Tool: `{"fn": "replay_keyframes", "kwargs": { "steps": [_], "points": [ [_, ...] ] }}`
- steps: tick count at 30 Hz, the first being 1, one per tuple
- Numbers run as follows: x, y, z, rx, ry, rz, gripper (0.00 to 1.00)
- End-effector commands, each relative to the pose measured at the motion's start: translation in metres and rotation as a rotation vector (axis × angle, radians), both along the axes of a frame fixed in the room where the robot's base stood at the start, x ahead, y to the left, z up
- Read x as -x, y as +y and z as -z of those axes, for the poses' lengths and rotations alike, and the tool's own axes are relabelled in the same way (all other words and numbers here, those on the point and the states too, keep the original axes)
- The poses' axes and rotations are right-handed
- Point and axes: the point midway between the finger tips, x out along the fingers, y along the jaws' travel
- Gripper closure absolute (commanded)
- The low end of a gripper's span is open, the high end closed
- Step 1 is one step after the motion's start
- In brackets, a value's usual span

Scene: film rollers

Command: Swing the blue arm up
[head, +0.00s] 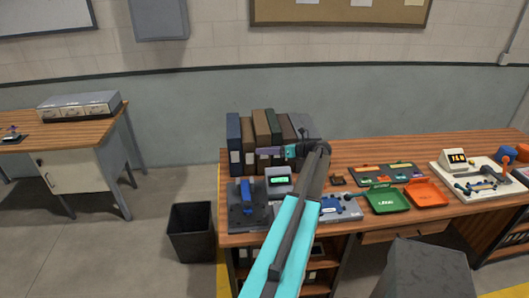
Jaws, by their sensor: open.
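A blue arm (247,189) stands on a dark base (248,213) at the left end of the near wooden bench. It is small in the picture, and its exact tilt is hard to tell. Other blue parts show on a grey plate (352,212) right of my arm, partly hidden by it. My gripper (263,152) is open. It points left in front of the binders, above and behind the dark base as seen here, apart from the blue arm. I see nothing held in it.
A small device with a green display (280,180) stands beside the dark base. Binders (262,128) stand behind. Green (388,199) and orange (426,193) trays and a white machine (474,182) lie to the right. A black bin (192,232) stands on the floor left of the bench.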

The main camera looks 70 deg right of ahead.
Motion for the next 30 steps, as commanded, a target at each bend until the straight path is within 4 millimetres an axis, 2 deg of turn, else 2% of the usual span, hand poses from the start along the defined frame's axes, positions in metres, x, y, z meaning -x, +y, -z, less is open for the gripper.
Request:
{"fn": "replay_keyframes", "kwargs": {
  "steps": [19, 23, 30],
  "points": [
    [0.006, 0.0, -0.001, 0.0, 0.0, 0.001, 0.54],
    [0.016, 0.001, -0.003, 0.001, 0.0, 0.002, 0.54],
    [0.049, 0.004, -0.011, 0.001, 0.0, 0.002, 0.54]
  ]
}}
